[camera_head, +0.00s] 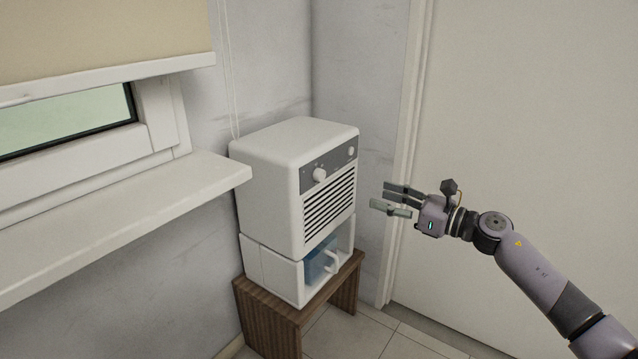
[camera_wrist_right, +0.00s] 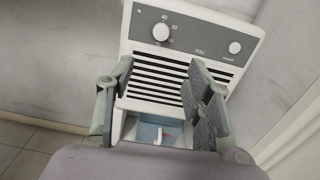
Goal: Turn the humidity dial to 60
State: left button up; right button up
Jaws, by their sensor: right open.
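A white dehumidifier (camera_head: 278,185) stands in the corner on a small wooden stand. Its grey control panel carries a larger white round knob, the humidity dial (camera_head: 320,174), on the left and a smaller knob on the right. In the right wrist view the dial (camera_wrist_right: 161,32) has numbers around it; 40 and 50 seem legible. Its exact setting is too small to tell. My right gripper (camera_head: 388,198) is open and empty, to the right of the dehumidifier's front and apart from it. In the right wrist view its fingers (camera_wrist_right: 152,105) frame the grille below the dial. My left gripper is not in view.
The smaller power knob (camera_wrist_right: 235,47) is at the panel's right. A blue water tank (camera_head: 320,262) with a white handle sits in the lower opening. The wooden stand (camera_head: 268,313) is below. A white window sill (camera_head: 120,215) juts out at left. A white door (camera_head: 520,120) is behind my right arm.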

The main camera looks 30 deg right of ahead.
send_near(323, 177)
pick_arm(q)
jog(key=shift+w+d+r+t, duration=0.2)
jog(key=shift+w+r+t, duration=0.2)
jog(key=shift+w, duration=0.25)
pick_arm(e)
jog(key=x, duration=0.8)
jog(key=shift+w+a, duration=0.15)
jog(key=shift+w, duration=0.05)
jog(key=shift+c, duration=0.2)
grip_shut()
